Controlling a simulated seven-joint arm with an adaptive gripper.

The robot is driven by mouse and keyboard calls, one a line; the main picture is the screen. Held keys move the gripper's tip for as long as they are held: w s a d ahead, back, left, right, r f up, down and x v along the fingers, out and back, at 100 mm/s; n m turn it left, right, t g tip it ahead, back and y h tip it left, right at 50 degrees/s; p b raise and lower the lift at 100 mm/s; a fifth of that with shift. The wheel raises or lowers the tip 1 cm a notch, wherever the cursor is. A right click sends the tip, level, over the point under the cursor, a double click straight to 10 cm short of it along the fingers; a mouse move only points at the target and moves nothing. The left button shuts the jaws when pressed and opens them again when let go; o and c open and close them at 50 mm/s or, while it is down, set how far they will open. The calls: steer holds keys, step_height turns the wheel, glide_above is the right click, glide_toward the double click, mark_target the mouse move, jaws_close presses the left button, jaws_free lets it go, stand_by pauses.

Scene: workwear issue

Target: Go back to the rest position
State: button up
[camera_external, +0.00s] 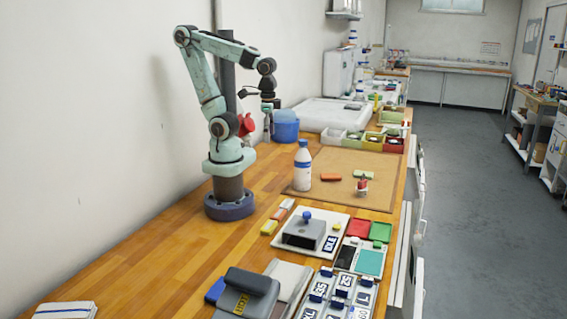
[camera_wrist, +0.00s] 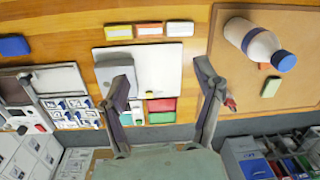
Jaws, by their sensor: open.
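My gripper (camera_external: 266,136) hangs above the wooden bench (camera_external: 150,235), in front of my base, pointing down. In the wrist view its two fingers stand wide apart with nothing between them (camera_wrist: 162,72). The fingers are in the air, clear of the items below. My arm is bent, with its elbow raised high.
A white bottle with a blue cap (camera_external: 302,168) stands on a brown mat (camera_external: 330,196). A white board (camera_external: 291,241) bears a grey block. Grey stamps (camera_external: 243,294) lie nearer the camera. A blue bucket (camera_external: 285,130) and several open bins (camera_external: 371,143) are farther back.

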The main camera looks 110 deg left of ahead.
steer(key=shift+s+d+f+m, duration=0.15)
steer(key=shift+s+f+m, duration=0.2)
steer(key=shift+s+m, duration=0.4)
stand_by(0.8)
